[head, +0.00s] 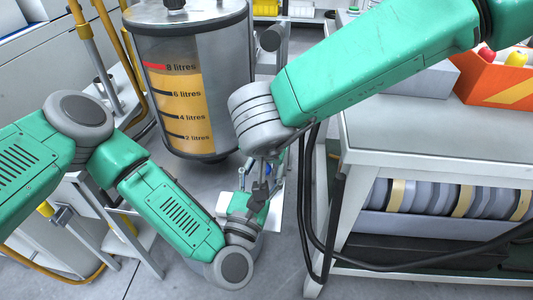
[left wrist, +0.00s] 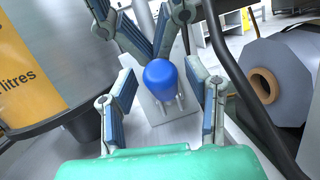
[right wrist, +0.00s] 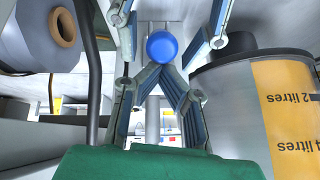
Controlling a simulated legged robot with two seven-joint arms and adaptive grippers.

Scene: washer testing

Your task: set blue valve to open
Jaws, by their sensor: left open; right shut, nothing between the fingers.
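The blue valve knob (left wrist: 162,80) is rounded and sits in front of a grey plate in the left wrist view. It also shows in the right wrist view (right wrist: 162,46). My left gripper (left wrist: 167,72) is open, with one finger on each side of the knob and visible gaps between them. My right gripper (right wrist: 163,73) is shut and empty, its fingertips meeting close to the knob from the opposite side; I cannot tell whether they touch it. In the head view my arms and grippers mostly hide the knob.
A tank of yellow liquid marked in litres (head: 185,90) stands beside the grippers. A grey workbench (head: 440,140) with rolls on its lower shelf is at the right. Black hoses (head: 310,220) hang along its edge, close to the grippers. Yellow pipes (head: 100,50) are at the left.

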